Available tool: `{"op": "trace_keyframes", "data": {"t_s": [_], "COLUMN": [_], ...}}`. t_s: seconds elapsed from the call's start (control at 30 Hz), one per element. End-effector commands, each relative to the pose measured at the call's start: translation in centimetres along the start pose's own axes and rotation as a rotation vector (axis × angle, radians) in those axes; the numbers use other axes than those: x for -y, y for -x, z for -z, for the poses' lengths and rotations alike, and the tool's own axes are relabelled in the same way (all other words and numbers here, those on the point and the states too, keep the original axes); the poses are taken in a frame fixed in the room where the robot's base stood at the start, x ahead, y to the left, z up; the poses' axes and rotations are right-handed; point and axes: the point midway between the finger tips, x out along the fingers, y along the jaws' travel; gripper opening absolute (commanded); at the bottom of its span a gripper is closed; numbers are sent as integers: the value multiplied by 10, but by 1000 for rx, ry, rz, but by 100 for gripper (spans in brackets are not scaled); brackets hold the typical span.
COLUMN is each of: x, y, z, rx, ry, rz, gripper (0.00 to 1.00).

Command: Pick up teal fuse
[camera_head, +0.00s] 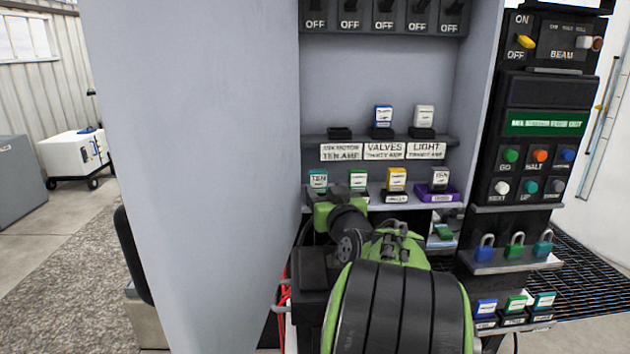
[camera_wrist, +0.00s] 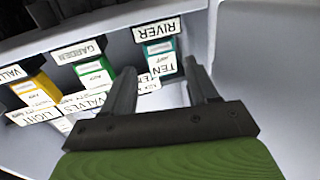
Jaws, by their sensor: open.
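A teal fuse (camera_head: 318,180) with a white TEN label stands at the left end of the lower shelf in the cabinet. In the wrist view the teal fuse (camera_wrist: 161,66) shows between the two fingertips, under a RIVER label. My gripper (camera_wrist: 160,72) is open, with a finger to each side of it in the picture. I see no contact, and the remaining depth is hard to judge. In the head view my arm hides the fingers. Another teal fuse (camera_head: 543,300) stands in a row at the lower right.
A green fuse (camera_head: 358,180), a yellow fuse (camera_head: 396,180) and a grey fuse (camera_head: 440,180) stand to the right on the same shelf. The upper shelf (camera_head: 460,141) holds blue and white fuses. The cabinet's side wall (camera_head: 200,180) is close on the left.

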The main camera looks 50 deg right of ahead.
Motion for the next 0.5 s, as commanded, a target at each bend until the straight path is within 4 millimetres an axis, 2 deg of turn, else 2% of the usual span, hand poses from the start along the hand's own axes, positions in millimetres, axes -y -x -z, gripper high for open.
{"op": "trace_keyframes", "data": {"t_s": [0.1,0.2,0.4,0.43,0.5], "x": [1,1,1,1,1], "y": [-24,-35,-37,-37,-37], "z": [2,1,0,0,0], "rx": [2,2,1,1,1], "ry": [-2,-1,1,1,1], "rz": [4,3,1,1,1], "gripper": [58,58,58,57,46]}}
